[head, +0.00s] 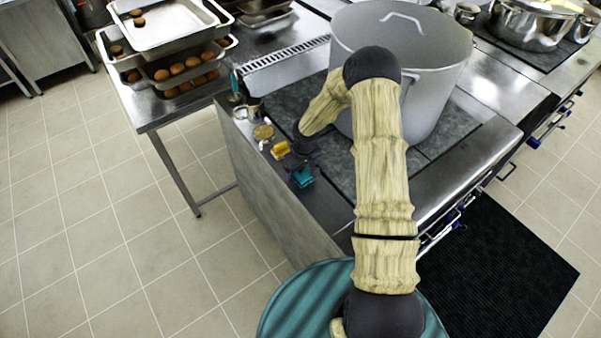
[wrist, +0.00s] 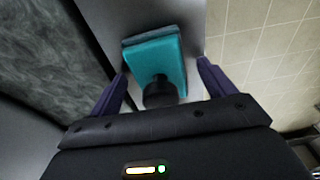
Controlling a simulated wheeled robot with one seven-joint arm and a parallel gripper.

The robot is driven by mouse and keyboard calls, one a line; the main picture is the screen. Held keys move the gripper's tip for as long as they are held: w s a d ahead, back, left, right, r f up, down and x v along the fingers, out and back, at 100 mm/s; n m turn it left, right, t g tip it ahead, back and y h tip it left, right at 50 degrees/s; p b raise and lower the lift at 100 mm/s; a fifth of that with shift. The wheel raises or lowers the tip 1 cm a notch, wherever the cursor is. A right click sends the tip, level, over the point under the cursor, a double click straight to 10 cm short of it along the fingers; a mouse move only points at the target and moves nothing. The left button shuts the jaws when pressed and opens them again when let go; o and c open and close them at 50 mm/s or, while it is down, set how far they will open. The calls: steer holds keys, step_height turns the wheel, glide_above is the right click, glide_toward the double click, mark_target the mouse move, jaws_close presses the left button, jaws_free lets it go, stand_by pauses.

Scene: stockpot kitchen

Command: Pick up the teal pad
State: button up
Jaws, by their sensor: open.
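The teal pad (wrist: 150,52) lies on the narrow grey counter edge in the wrist view, with a dark round knob-like piece (wrist: 158,94) in front of its near end. In the head view the pad (head: 302,178) is partly hidden by my dark gripper (head: 294,166). In the wrist view my gripper (wrist: 163,72) is open, one finger on each side of the pad, with gaps between. I cannot tell how high the fingertips are above the counter.
A yellow item (head: 280,150) and a small round jar (head: 263,133) stand farther along the same edge. A big stockpot (head: 400,70) sits on the dark cooktop beside my arm. The tiled floor (head: 90,230) is open to the left.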

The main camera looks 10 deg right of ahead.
steer(key=c, duration=1.1)
steer(key=shift+w, duration=0.1)
steer(key=shift+r, duration=0.1)
step_height(320, 180, up, 10)
steer(key=shift+f+b, duration=0.1)
steer(key=shift+b, duration=1)
